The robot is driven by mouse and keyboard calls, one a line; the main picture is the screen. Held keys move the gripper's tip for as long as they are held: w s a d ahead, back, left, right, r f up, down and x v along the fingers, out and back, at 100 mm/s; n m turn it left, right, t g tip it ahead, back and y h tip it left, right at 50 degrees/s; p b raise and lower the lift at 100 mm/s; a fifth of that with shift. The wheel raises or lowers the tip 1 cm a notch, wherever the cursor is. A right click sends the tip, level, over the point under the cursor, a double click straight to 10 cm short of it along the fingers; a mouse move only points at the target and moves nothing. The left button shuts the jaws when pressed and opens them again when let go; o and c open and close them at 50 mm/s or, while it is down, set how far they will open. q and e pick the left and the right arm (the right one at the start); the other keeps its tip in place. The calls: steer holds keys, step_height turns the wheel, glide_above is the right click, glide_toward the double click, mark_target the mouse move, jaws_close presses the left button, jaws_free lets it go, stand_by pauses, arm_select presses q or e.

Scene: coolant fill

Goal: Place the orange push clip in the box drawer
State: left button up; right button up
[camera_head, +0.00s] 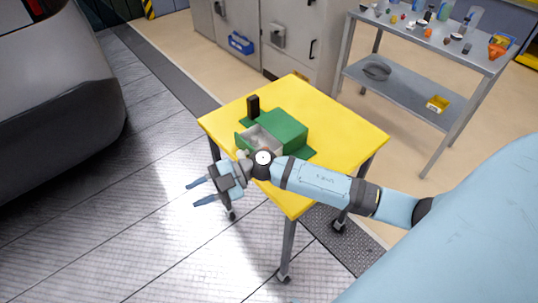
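A green box (283,127) sits on the yellow table (345,130). Its drawer (259,138) is pulled out toward the left, and the light grey inside shows; my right arm hides part of its near side. My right gripper (190,194) is past the table's left edge, in front of the drawer and over the floor. Its two fingers are apart with nothing visible between them. I cannot make out the orange push clip for certain; small orange items (428,32) lie on the grey cart at the back right. My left gripper is out of view.
A black block (253,105) stands behind the drawer. The grey two-level cart (400,98) carries many small parts and a yellow bin (437,104). Grey cabinets (290,35) stand behind. The table's right side is clear.

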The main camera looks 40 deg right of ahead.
steer(key=s+d+f+m+t+h, duration=0.4)
steer(key=s+f+m+h, duration=0.3)
steer(key=m, duration=0.3)
steer(key=s+d+f+m+t+h, duration=0.3)
steer(key=s+f+m+h, duration=0.3)
steer(key=s+f+m, duration=0.2)
step_height(320, 180, down, 3)
steer(key=d+m, duration=0.1)
steer(key=m, duration=0.2)
steer(key=shift+s+d+r+t+h, duration=0.2)
steer(key=shift+s+d+t+h, duration=0.05)
steer(key=shift+s+t+h, duration=0.15)
steer(key=shift+r, duration=0.1)
